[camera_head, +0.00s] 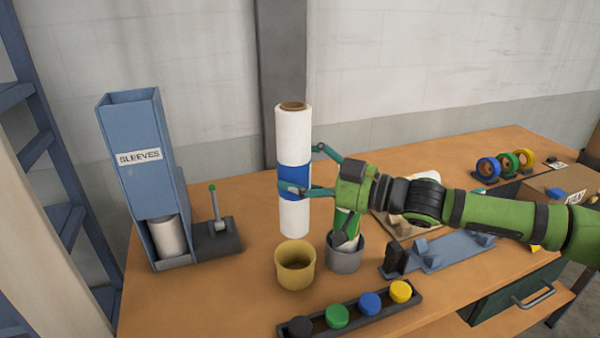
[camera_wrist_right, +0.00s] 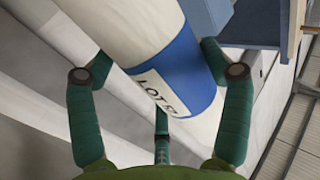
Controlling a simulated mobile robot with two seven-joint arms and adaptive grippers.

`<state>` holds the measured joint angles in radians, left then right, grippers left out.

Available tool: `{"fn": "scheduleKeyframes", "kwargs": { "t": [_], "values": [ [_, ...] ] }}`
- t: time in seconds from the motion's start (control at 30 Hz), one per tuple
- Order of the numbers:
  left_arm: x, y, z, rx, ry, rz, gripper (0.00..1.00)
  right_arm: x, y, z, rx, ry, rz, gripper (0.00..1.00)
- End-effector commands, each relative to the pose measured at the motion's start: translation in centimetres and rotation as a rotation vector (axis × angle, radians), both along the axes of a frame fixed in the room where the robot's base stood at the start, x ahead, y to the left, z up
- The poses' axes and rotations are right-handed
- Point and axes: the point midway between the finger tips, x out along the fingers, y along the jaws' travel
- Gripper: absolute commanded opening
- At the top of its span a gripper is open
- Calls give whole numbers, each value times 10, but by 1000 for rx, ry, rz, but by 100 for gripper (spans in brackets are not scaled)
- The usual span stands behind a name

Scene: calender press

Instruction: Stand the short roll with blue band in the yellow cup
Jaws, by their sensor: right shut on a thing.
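The roll with the blue band (camera_head: 293,135) is white and upright, with a brown core at its top. My right gripper (camera_head: 304,170) is shut on it around the blue band. In the right wrist view the roll (camera_wrist_right: 185,75) lies between the fingers, and its band bears a "LOT" label. The yellow cup (camera_head: 295,277) stands on the table and looks empty. The roll's lower end shows just above the cup's far rim; I cannot tell whether it is over the cup or behind it. My left gripper is out of view.
A grey cup (camera_head: 345,259) holding a green-banded roll stands right of the yellow cup. A blue sleeve dispenser (camera_head: 140,170) and a small lever unit (camera_head: 217,240) stand left. A tray of coloured caps (camera_head: 355,310) lies in front. Tape rolls (camera_head: 506,163) stand back right.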

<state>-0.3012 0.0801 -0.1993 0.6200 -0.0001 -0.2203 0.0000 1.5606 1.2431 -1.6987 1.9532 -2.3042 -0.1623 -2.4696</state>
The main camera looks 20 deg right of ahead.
Motion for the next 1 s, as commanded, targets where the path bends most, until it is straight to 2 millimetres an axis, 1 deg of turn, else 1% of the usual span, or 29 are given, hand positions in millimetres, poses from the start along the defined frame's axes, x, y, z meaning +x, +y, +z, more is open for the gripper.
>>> {"fn": "scheduleKeyframes", "kwargs": {
  "t": [0.03, 0.2, 1.0],
  "values": [
    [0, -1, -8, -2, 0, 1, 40, 0, 0, -7, 1, -2, 1, 37],
    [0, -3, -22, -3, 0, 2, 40, 0, 1, -20, 0, -3, 2, 37],
    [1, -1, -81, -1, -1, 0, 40, 0, 1, -84, 0, -1, 1, 37]
  ]
}}
